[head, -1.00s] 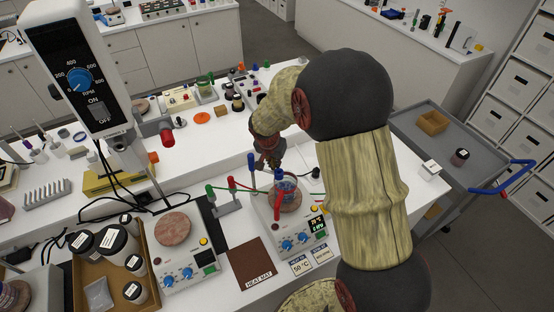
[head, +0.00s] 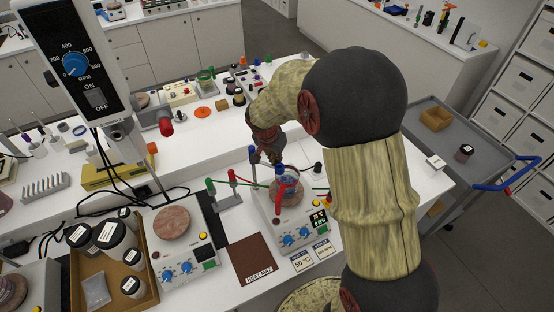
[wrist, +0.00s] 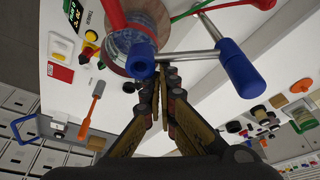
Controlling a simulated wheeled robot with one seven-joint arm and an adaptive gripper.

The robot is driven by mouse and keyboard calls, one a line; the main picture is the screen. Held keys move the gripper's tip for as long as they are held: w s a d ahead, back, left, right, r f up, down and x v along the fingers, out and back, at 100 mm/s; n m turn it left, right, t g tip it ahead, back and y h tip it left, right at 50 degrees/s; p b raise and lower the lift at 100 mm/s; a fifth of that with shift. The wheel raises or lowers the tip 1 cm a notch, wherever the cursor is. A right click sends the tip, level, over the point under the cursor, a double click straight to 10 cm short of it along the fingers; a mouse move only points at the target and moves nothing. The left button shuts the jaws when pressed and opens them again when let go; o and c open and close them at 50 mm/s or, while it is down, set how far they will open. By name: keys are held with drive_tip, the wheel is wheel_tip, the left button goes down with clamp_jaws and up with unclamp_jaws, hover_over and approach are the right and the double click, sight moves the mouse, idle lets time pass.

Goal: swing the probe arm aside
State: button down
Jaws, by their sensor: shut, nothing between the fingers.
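The hotplate (head: 291,236) carries a glass beaker (wrist: 130,45) with bluish contents. A stand at its left bears posts with green (head: 210,184), red (head: 232,174) and blue (head: 252,154) tops; thin red and green rods reach toward the beaker. In the wrist view a metal arm runs between a blue handle (wrist: 238,68) and a blue-ended piece (wrist: 140,58) over the beaker. My gripper (wrist: 168,72) is shut and empty, its fingertips close beside this metal arm. Whether they touch it, I cannot tell. In the head view my arm partly hides the gripper.
A second hotplate (head: 183,246) and a cardboard tray of jars (head: 145,290) stand to the left, below an overhead stirrer (head: 75,60). A brown heat mat (head: 250,258) lies in front. A grey cart (head: 440,150) stands at the right.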

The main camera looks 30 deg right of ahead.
drive_tip(key=a+m+b, duration=0.1)
drive_tip(key=b, duration=0.2)
drive_tip(key=s+m+b, duration=0.1)
drive_tip(key=m+b, duration=0.1)
drive_tip(key=shift+s+a+f+g+b, duration=0.25)
drive_tip(key=shift+a+f+g+b, duration=0.1)
drive_tip(key=shift+g+b, duration=0.05)
drive_tip(key=s+a+m+g+b, duration=0.1)
drive_tip(key=a+m+g+b, duration=0.1)
drive_tip(key=a+m+b, duration=0.3)
drive_tip(key=shift+s+a+r+m+g, duration=0.35)
drive_tip(key=shift+a+m, duration=1)
drive_tip(key=shift+m, duration=0.85)
drive_tip(key=shift+w, duration=0.15)
